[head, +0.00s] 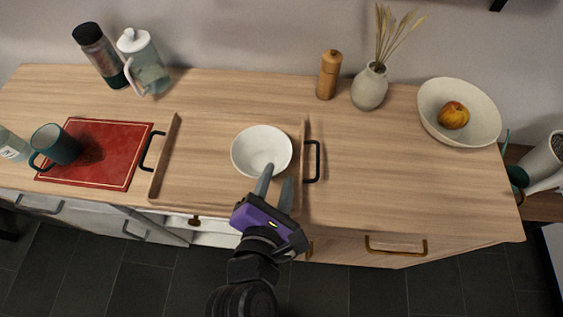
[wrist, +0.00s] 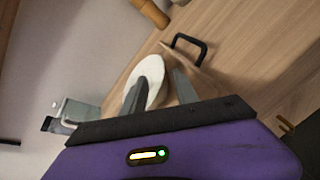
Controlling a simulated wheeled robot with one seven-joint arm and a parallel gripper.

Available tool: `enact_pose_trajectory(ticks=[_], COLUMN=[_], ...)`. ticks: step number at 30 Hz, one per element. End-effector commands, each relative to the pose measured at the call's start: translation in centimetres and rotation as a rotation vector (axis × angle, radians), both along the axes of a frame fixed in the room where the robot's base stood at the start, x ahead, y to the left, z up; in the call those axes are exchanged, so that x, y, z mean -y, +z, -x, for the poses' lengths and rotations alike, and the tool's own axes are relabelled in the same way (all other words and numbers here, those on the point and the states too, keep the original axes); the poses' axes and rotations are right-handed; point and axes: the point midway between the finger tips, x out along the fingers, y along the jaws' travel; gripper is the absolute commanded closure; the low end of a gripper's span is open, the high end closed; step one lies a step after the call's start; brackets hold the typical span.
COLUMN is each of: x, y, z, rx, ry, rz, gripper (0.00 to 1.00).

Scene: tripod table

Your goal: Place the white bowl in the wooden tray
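The white bowl (head: 258,147) is upright within the right half of the wooden tray (head: 200,160) in the head view and appears to rest on its floor. In the wrist view the bowl (wrist: 151,70) shows near the tray's black handle (wrist: 186,43). My gripper (head: 276,183) is at the bowl's near right edge, with its fingers apart. One finger overlaps the bowl's rim and the other is outside it. In the wrist view a clear gap shows between the fingers (wrist: 161,92). Contact with the bowl cannot be told.
A red board (head: 100,165) with a dark mug (head: 58,146) lies left of the tray. A pitcher (head: 146,65) and a bottle (head: 98,52) stand behind. A wooden mill (head: 328,76), a vase (head: 369,88) and a large bowl (head: 430,105) with fruit stand at back right. The front right counter is clear.

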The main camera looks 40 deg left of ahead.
Motion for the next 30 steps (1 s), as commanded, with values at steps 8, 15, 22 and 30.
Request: enact_pose_trajectory(ticks=[8, 15, 22, 30], x=[1.7, 2.2, 2.2, 2.2], y=[1.5, 1.8, 1.8, 1.8], z=[3.7, 4.4, 4.4, 4.4], rx=[0.0, 0.0, 0.0, -0.001], ry=[0.001, -0.001, -0.001, -0.001], rz=[0.0, 0.001, 0.001, -0.001], gripper=[0.65, 0.65, 0.65, 0.65])
